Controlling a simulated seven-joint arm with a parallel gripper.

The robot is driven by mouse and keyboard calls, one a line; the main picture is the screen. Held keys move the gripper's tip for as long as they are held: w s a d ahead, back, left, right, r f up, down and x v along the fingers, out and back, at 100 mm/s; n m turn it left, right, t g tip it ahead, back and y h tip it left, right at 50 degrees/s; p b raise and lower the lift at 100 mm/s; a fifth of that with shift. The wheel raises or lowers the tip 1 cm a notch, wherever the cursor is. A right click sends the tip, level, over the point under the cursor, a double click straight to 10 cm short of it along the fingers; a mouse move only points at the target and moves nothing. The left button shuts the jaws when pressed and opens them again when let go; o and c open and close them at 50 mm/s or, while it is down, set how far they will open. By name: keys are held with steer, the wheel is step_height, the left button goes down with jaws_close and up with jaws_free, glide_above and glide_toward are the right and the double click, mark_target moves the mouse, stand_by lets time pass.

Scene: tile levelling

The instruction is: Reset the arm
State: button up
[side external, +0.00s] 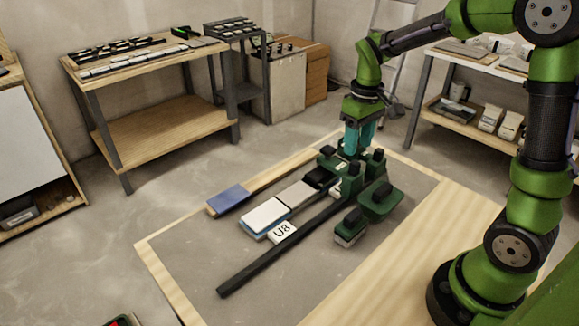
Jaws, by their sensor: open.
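My gripper (360,138) has teal fingers and hangs pointing down at the far right part of the work board. Its fingertips are close above or behind a dark green fixture (352,172); I cannot tell whether they touch it. The jaws are open and I see nothing held in them. A white tile on a blue base (265,214) lies on the grey board, with a grey tile (296,194) beside it toward the fixture. A small white block marked U8 (283,232) lies in front. A long black bar (270,256) runs diagonally past them.
A blue pad (229,198) lies at the board's back left edge. A green block with a pale base (350,227) and a green piece (380,202) stand right of the bar. The wood-framed board (188,264) is bare at front left. Benches stand behind.

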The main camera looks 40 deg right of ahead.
steer(key=s+a+r+m+t+y, duration=0.2)
steer(key=s+a+r+t, duration=0.5)
steer(key=s, duration=0.5)
steer(key=a+r+m, duration=0.1)
steer(key=a+r, duration=0.1)
steer(key=a, duration=0.1)
steer(key=shift+s+a, duration=0.2)
steer(key=shift+a, duration=0.15)
